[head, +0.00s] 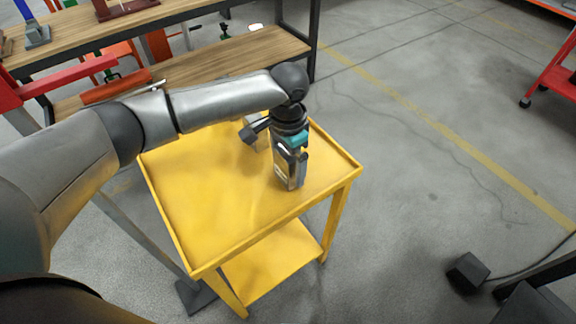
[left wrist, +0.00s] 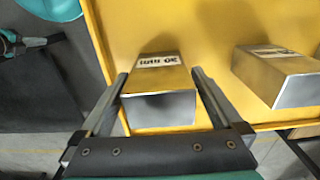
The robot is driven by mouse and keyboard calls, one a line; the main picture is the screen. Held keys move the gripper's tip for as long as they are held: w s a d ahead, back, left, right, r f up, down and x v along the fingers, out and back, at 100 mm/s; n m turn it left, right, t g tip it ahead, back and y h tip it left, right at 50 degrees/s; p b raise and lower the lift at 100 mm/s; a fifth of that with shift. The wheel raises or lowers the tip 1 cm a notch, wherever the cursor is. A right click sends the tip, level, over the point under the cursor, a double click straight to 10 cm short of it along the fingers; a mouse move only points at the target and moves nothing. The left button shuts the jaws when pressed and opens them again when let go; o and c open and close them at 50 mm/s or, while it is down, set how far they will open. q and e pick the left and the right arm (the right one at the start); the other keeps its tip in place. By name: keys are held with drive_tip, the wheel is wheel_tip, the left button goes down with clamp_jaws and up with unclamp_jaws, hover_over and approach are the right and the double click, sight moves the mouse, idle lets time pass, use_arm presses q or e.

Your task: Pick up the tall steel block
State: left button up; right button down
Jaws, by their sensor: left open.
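A steel block (left wrist: 160,85) with a white label sits between the two fingers of my left gripper (left wrist: 160,74) in the left wrist view. The fingers are open, one on each side of it, with small gaps. In the head view the left gripper (head: 290,174) points down over the yellow cart top and largely hides this block. A second labelled steel block (left wrist: 276,76) stands to the right in the left wrist view. My right gripper is not in view.
The blocks stand on a yellow cart (head: 200,205) with a raised rim; its front and left top is clear. A wooden workbench (head: 235,58) with a lower shelf stands behind. A red cart (head: 553,75) is far right.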

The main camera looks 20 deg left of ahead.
use_arm(q)
drive_tip(key=shift+c, duration=0.2)
clamp_jaws()
idle(0.6)
drive_tip(key=shift+w+r, duration=0.1)
drive_tip(key=shift+r, duration=0.05)
